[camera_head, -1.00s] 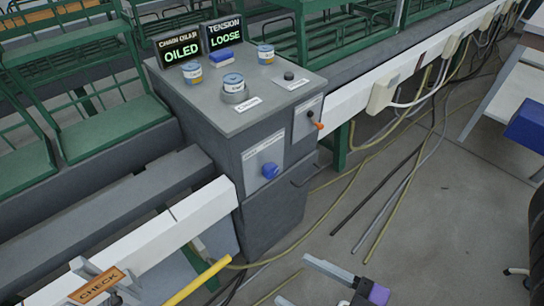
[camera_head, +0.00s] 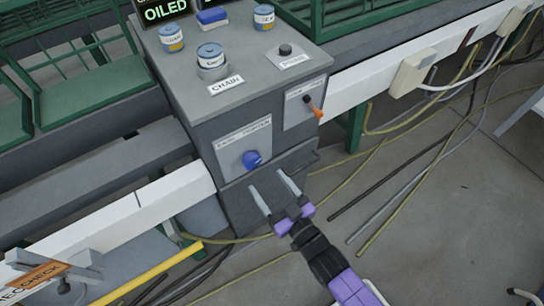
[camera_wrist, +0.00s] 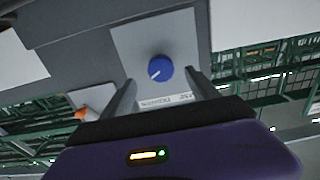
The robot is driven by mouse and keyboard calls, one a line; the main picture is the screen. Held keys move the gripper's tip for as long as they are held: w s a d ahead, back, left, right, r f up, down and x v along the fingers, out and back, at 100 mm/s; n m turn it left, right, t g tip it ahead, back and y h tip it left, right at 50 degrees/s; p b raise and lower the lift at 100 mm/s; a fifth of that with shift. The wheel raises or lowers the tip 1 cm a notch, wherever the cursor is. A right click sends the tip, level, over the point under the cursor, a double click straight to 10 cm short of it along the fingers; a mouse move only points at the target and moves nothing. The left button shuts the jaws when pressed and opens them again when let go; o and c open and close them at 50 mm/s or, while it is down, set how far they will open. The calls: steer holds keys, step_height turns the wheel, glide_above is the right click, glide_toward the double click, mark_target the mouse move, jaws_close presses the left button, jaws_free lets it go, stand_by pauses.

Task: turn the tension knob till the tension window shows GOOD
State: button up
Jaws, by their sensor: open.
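The blue tension knob (camera_head: 251,159) sits on a pale labelled plate (camera_head: 236,143) on the front of the grey cabinet. It also shows in the wrist view (camera_wrist: 160,68), with a white mark toward its lower left. My gripper (camera_head: 268,182) is open and empty, just below and in front of the knob. In the wrist view its fingers (camera_wrist: 160,84) stand on either side of the lower edge of the plate, and the knob appears between and beyond them, apparently untouched. The tension window is cut off at the top of the head view, so its reading is hidden.
A lever with an orange tip (camera_head: 316,112) is on the cabinet's right plate. On top stand a can in a CHAIN holder (camera_head: 211,56), other cans, a blue block (camera_head: 212,17) and a black button (camera_head: 285,49). A yellow bar (camera_head: 150,274) and floor cables lie below.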

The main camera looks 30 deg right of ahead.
mark_target(254, 165)
steer(key=w, duration=0.7)
steer(key=shift+w+r, duration=0.15)
steer(key=shift+w, duration=0.15)
steer(key=c, duration=1.4)
steer(key=shift+o, duration=0.2)
steer(key=shift+m, duration=0.5)
steer(key=m, duration=0.3)
steer(key=shift+a+m, duration=0.1)
steer(key=shift+m, duration=0.2)
steer(key=shift+m+b, duration=0.5)
steer(key=shift+m, duration=1)
